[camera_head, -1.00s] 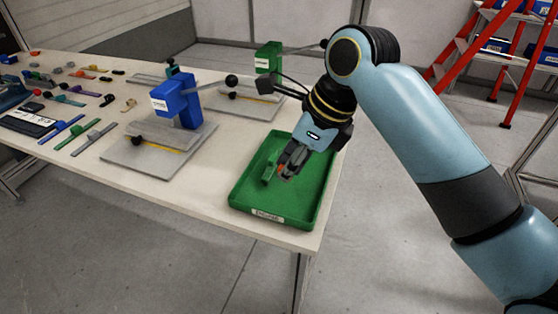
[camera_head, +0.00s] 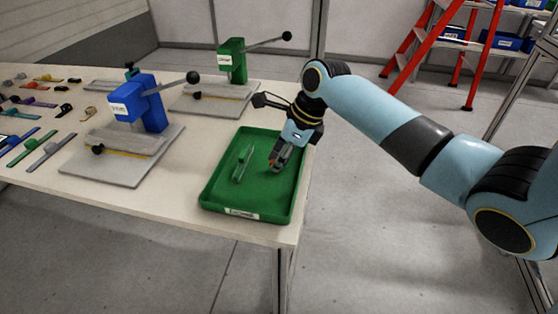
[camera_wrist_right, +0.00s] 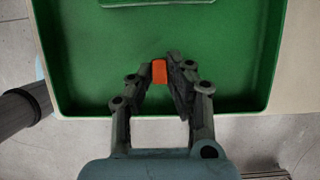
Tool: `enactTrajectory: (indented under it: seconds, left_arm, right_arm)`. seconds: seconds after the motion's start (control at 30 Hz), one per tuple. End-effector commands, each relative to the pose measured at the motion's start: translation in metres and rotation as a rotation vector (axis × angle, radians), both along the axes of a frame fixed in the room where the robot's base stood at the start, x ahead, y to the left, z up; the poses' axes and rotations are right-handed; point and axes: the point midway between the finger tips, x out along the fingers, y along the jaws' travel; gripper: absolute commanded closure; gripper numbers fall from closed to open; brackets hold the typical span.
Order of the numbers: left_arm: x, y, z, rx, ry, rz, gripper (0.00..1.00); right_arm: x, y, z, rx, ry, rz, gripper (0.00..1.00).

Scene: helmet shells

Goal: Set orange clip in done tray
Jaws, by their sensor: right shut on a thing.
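The orange clip (camera_wrist_right: 159,72) shows between the fingertips of my right gripper (camera_wrist_right: 166,75) in the right wrist view. The gripper is shut on it, over the green done tray (camera_wrist_right: 228,70). In the head view the right gripper (camera_head: 276,163) is inside the outline of the tray (camera_head: 218,205), right of its middle. A little of the orange clip (camera_head: 272,160) shows at the fingertips. I cannot tell whether the clip touches the tray floor. My left gripper is not in view.
A green piece (camera_head: 243,163) lies in the tray, left of my right gripper. A blue press (camera_head: 143,103) stands left of the tray and a green press (camera_head: 233,62) behind it. Several small clips and straps lie at the far left of the table (camera_head: 180,195).

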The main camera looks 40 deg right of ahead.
Motion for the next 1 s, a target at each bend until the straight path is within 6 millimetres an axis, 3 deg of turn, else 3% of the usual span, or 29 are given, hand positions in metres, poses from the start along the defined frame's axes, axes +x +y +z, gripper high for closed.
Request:
enactTrajectory:
  seconds: [0.33,0.37,0.53,0.83,1.0]
  left_arm:
    - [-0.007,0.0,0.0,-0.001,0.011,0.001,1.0]
    - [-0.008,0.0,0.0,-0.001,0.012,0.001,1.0]
    - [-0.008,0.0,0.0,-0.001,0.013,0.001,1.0]
    - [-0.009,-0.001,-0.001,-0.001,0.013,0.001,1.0]
    - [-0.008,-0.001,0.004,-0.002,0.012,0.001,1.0]
  right_arm:
    - [0.0,0.0,-0.004,0.0,0.0,0.001,0.97]
    - [0.0,0.0,-0.005,-0.001,-0.001,0.001,0.83]
    - [0.0,0.0,-0.005,-0.001,-0.001,0.001,0.61]
    - [0.0,0.0,-0.003,-0.001,-0.002,0.001,0.61]
    - [-0.005,-0.006,0.019,-0.004,-0.005,0.002,0.61]
